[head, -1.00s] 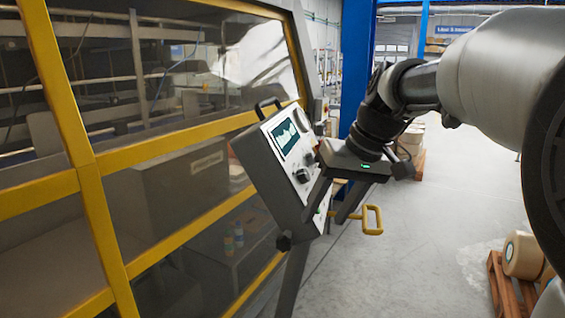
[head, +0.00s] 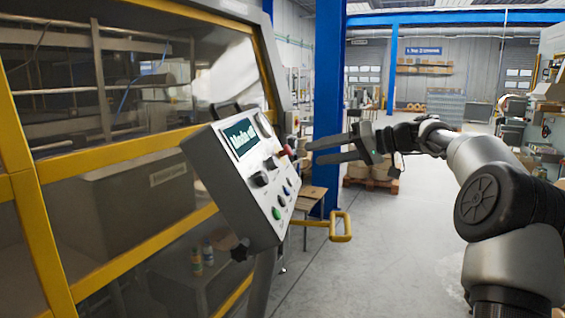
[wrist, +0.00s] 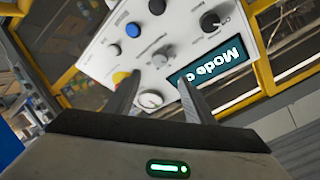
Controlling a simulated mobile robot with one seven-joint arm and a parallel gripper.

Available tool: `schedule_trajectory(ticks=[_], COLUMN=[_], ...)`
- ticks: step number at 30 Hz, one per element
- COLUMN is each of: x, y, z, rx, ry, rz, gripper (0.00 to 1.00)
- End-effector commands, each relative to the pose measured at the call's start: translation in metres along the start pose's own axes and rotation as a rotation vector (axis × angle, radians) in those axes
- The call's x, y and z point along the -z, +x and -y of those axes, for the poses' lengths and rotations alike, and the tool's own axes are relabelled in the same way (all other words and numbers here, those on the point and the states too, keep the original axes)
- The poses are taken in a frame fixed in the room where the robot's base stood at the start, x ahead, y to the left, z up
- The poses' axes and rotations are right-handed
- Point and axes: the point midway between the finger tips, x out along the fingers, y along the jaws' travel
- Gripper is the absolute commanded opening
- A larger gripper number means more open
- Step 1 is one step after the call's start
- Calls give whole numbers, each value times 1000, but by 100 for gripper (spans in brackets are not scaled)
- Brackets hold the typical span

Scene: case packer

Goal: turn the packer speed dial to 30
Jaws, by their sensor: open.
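The control panel (head: 225,190) is a tilted grey box with a light face on the packer's frame. Its screen (head: 240,138) shows text starting "Mode o", cut off by a finger in the wrist view (wrist: 212,72). A larger black knob (head: 260,179) sits below the screen, also in the wrist view (wrist: 210,22). A smaller knob (head: 271,163) sits beside it, grey in the wrist view (wrist: 162,57). The labels are too blurred to tell which is the speed dial. My gripper (head: 315,152) is open and empty, right of the panel, fingers pointing at it.
A red stop button (head: 285,151) and a round gauge (head: 264,125) lie on the panel's right side. Several push buttons sit below the knobs. A yellow handle (head: 341,227) juts out below right. A blue column (head: 329,95) stands behind.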

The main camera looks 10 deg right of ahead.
Motion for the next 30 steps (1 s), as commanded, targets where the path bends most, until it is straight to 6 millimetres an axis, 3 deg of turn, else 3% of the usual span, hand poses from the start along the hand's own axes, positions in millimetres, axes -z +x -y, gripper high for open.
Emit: schedule_trajectory(ticks=[9,15,21,30], x=[-1,0,0,0], y=[72,105,120,121], z=[1,0,-1,-1], rx=[2,-1,-2,-3], ry=[1,0,0,1], rz=[3,2,1,1], gripper=[49,49,49,49])
